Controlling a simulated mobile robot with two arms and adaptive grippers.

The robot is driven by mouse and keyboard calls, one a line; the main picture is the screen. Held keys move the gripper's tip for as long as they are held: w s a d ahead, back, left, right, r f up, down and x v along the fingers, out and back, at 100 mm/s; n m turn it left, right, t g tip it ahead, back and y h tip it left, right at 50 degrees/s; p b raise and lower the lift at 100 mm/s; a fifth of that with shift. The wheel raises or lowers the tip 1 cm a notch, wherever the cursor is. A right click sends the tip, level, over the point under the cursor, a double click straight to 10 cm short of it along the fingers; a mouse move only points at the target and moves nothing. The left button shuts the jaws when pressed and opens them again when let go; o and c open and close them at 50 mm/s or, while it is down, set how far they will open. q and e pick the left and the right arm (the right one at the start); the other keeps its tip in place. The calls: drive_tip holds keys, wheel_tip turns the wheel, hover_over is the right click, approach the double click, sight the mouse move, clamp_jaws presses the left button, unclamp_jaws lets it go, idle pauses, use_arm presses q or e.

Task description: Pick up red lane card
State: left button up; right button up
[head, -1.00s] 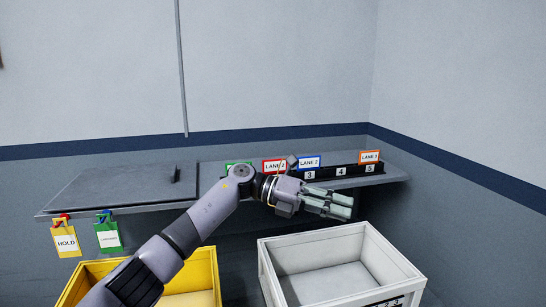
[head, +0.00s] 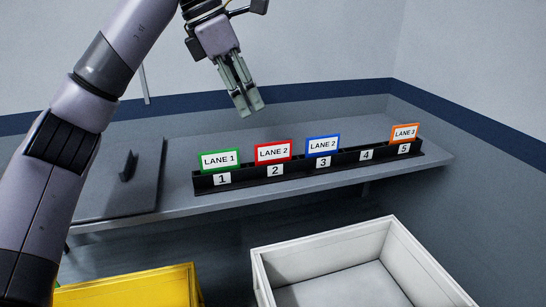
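The red lane card (head: 273,152) reads "LANE 2" and stands upright in slot 2 of the black numbered rack (head: 343,168) on the grey shelf. A green card (head: 220,159) stands in slot 1, a blue card (head: 323,146) in slot 3 and an orange card (head: 404,133) in slot 5. Slot 4 has no card. My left gripper (head: 250,108) hangs above and behind the red card, fingers pointing down, apart from it. Its fingers lie close together with nothing visible between them; the exact gap is hard to judge. My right gripper is not in view.
A dark panel with a handle (head: 128,167) lies on the shelf (head: 180,200) at left. A yellow crate (head: 130,288) and a white crate (head: 355,270) stand below in front. The shelf behind the rack is clear.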

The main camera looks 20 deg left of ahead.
sight(274, 146)
use_arm(q)
drive_tip(key=p+x, duration=0.1)
drive_tip(key=x, duration=0.3)
drive_tip(key=p+x, duration=0.1)
drive_tip(key=x, duration=0.3)
drive_tip(key=w+p+x, duration=0.1)
drive_tip(key=x, duration=0.3)
drive_tip(key=shift+d+r, duration=0.15)
drive_tip(key=shift+r, duration=0.1)
drive_tip(key=shift+w+d+f+p, duration=0.15)
drive_tip(key=shift+f+p, duration=0.15)
drive_tip(key=shift+f, duration=0.15)
drive_tip(key=shift+c, duration=0.8)
clamp_jaws()
